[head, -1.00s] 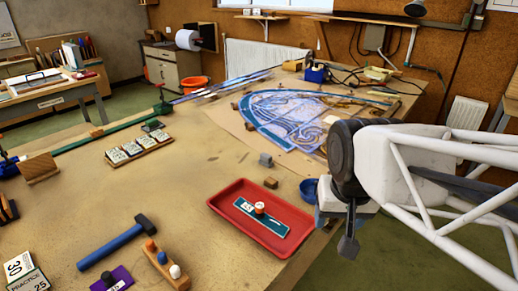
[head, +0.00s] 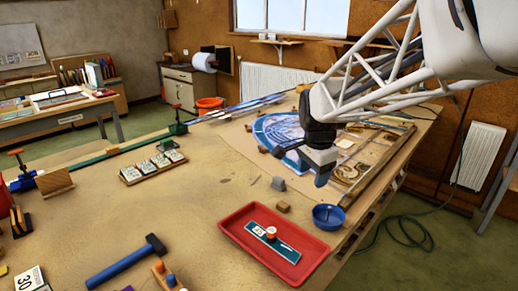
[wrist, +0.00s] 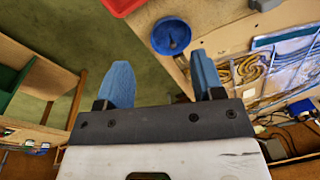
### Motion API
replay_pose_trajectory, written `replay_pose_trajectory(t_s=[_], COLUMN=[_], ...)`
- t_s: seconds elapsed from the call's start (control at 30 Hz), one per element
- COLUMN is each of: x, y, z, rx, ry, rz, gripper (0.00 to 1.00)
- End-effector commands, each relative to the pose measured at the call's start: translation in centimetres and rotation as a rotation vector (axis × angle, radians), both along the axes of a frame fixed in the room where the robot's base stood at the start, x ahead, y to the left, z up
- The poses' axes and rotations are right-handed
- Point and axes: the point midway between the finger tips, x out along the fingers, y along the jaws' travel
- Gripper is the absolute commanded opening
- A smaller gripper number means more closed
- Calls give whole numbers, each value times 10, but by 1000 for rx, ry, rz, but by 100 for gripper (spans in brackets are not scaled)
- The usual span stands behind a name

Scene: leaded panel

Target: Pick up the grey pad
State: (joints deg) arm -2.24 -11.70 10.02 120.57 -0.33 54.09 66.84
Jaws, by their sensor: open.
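A small grey block (head: 278,183), which looks like the grey pad, lies on the bench between the red tray and the leaded panel (head: 285,130). A grey piece (wrist: 265,4) at the top edge of the wrist view may be the same pad. My gripper (head: 322,172) hangs above the right side of the bench, to the right of the pad and apart from it. In the wrist view my gripper (wrist: 163,78) shows two blue fingers spread apart with nothing between them. It covers part of the panel in the head view.
A red tray (head: 232,222) holding a teal strip with a knob stands in front. A blue bowl (head: 328,216) sits by the bench's right edge, and a brown block (head: 283,207) lies near the pad. A blue-handled hammer (head: 125,262) lies at front left. The bench middle is clear.

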Motion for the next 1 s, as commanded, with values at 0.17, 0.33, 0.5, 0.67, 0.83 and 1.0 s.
replay_pose_trajectory(t_s=[0.17, 0.33, 0.5, 0.67, 0.83, 1.0], x=[46, 87, 128, 165, 204, 240], y=[7, 13, 20, 28, 36, 45], z=[-12, -27, -44, -64, -89, -116], rx=[21, 37, 51, 60, 67, 71], ry=[20, 36, 53, 68, 82, 95], rz=[-173, -342, -511, -670, -838, -1006], gripper=[62, 62, 62, 62, 62, 62])
